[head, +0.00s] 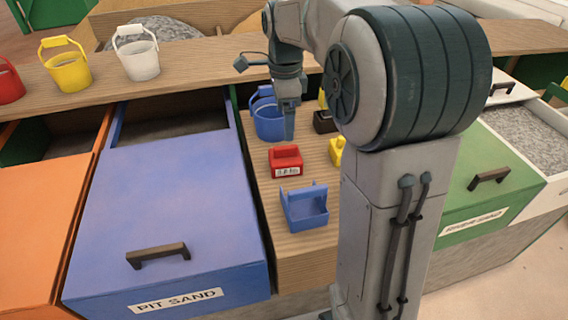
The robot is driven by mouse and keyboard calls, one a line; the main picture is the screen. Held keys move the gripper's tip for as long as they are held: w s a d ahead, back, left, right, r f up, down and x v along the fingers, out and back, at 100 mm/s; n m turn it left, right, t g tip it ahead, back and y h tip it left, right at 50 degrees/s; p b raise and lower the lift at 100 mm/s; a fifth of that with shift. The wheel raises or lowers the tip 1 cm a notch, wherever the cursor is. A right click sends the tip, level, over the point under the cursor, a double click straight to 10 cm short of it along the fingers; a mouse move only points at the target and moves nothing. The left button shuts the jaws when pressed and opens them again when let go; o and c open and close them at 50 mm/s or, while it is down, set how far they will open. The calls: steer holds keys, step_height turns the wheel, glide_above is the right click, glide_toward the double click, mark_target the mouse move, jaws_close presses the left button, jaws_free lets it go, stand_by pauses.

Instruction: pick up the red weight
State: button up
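The red weight (286,161), a small block with a top grip and a white label on its front, sits upright on the wooden counter (297,250). My gripper (288,136) points down just behind the red weight and appears above it, beside the blue bucket (268,122). A gap to the weight seems to remain, but its size is hard to judge. The fingers are seen edge-on, so their opening is not clear. I see nothing held.
A blue open scoop-like box (304,207) stands in front of the weight. A yellow weight (336,151) and a dark block (324,122) are to its right, partly near my arm. The blue PIT SAND drawer (165,220) lies left. Buckets stand on the back shelf.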

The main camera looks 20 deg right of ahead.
mark_target(285, 155)
step_height(285, 155, down, 8)
steer(key=shift+s+r+b, duration=0.1)
steer(key=shift+r+b, duration=0.05)
steer(key=shift+b, duration=0.5)
steer(key=f, duration=0.3)
steer(key=f+b, duration=0.1)
steer(key=f, duration=0.1)
steer(key=shift+s, duration=0.25)
steer(key=c, duration=1.5)
steer(key=shift+r, duration=0.1)
